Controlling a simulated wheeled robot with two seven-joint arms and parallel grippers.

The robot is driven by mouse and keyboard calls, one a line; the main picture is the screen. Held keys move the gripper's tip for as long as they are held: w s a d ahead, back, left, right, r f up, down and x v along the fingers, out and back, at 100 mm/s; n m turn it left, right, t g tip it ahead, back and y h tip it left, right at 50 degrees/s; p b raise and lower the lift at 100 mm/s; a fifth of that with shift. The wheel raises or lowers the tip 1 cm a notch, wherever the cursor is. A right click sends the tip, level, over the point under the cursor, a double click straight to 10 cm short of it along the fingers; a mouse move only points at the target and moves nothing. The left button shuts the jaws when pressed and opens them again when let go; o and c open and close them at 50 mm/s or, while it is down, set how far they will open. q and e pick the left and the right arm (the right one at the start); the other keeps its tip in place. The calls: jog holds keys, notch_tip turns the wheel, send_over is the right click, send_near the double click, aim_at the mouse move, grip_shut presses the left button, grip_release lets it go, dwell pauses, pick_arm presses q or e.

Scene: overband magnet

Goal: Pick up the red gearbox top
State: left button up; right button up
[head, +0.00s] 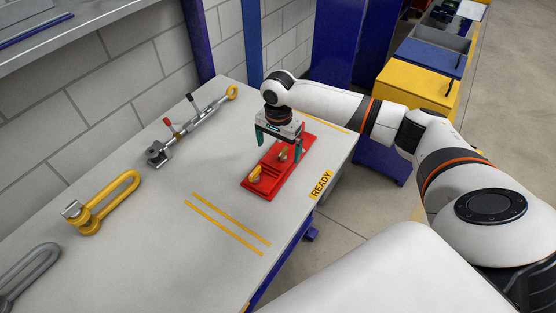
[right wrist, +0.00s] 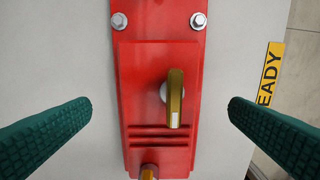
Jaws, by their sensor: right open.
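The red gearbox top (head: 269,179) lies flat on the grey table. It is a long red plate with a raised ribbed middle and two yellow handles or lugs. In the right wrist view the plate (right wrist: 135,85) runs down the middle, with two bolts at its upper end. My right gripper (head: 279,143) points down over the far part of the plate. Its two green fingers are open, one on each side of the plate and apart from it, and a yellow lug (right wrist: 176,95) stands between them. My left gripper is not in view.
Yellow tape lines (head: 228,224) and a READY label (head: 321,184) mark the table. A turnbuckle-like tool (head: 190,127), a yellow shackle (head: 105,205) and a grey shackle (head: 25,275) lie along the wall side. The table's near middle is clear.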

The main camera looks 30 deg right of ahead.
notch_tip(320, 180, down, 2)
jog(key=shift+d+f, duration=0.15)
notch_tip(320, 180, down, 2)
jog(key=shift+w+f, duration=0.1)
jog(key=shift+f, duration=0.2)
jog(key=shift+c, duration=0.6)
jog(key=c, duration=0.9)
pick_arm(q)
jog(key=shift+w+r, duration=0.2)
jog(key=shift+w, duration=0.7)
pick_arm(e)
jog(key=shift+c, duration=0.2)
jog(key=shift+r, duration=0.1)
